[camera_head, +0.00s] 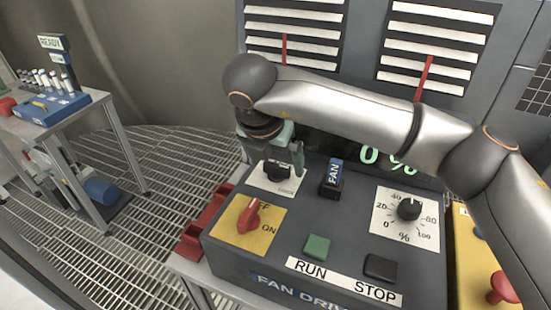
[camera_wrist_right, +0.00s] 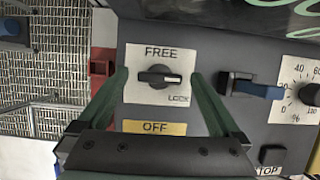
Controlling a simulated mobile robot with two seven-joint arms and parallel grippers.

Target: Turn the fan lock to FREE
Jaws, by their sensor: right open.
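The fan lock is a black rotary knob (camera_head: 278,172) on a white plate at the back left of the fan drive panel (camera_head: 335,225). In the right wrist view the knob (camera_wrist_right: 159,77) lies level. A light mark points to the right, just above the word LOCK. FREE is printed above the knob. My right gripper (camera_head: 275,158) is over the plate, partly hidden by its own arm. In the right wrist view its green fingers (camera_wrist_right: 160,80) are open, one on each side of the knob with gaps. My left gripper is not in view.
Beside the lock stands a black and blue FAN switch (camera_head: 331,178). In front is a red OFF/ON switch (camera_head: 251,215) on a yellow plate. A percent dial (camera_head: 409,209), green RUN button (camera_head: 317,247) and black STOP button (camera_head: 381,267) share the panel. A red tray (camera_head: 205,222) adjoins its left side.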

